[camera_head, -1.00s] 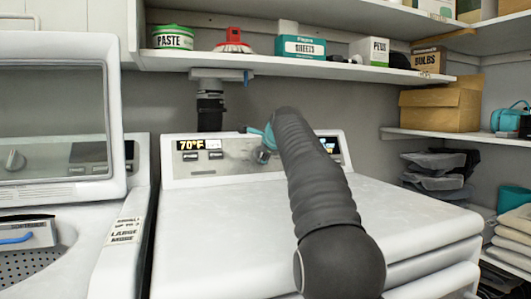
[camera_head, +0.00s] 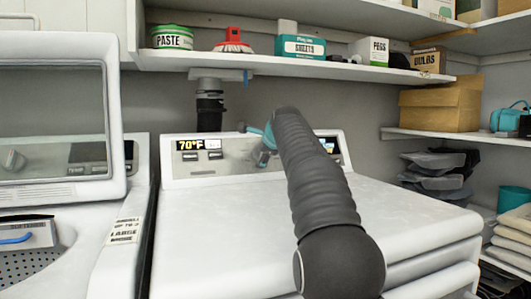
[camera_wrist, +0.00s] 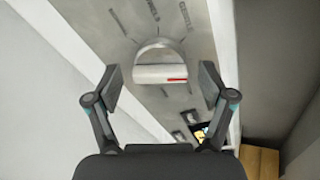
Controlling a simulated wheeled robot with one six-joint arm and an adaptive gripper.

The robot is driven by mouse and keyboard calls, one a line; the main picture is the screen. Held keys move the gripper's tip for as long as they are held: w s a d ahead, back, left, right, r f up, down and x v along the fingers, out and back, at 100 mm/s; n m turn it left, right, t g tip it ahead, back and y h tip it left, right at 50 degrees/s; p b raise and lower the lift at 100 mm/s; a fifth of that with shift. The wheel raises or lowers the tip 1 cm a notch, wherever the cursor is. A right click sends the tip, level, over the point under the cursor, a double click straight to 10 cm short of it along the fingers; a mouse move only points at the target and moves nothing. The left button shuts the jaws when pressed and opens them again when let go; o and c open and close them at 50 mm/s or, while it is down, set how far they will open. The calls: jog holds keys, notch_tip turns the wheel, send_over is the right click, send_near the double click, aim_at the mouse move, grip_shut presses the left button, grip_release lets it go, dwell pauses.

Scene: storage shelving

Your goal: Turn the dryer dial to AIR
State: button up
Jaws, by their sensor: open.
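The dryer (camera_head: 240,220) stands in the middle of the head view, its back control panel (camera_head: 222,170) upright behind the white top. The dial (camera_wrist: 158,55) shows in the wrist view as a round silver knob with a flat white grip bar and a red mark at the bar's right end. Printed labels fan around it; one seems to read GENTLE, and I cannot make out AIR. My gripper (camera_wrist: 162,84) is open, with one finger on each side of the bar and visible gaps. In the head view my arm mostly hides my gripper (camera_head: 266,148) and the dial.
A washer (camera_head: 60,180) with a raised lid stands left of the dryer. A shelf (camera_head: 300,68) above holds a paste tub, a brush and boxes. Shelves at the right hold a cardboard box (camera_head: 440,108) and folded cloths (camera_head: 514,235). The dryer top is clear beneath my arm.

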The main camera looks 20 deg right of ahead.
jog(key=v, duration=1.2)
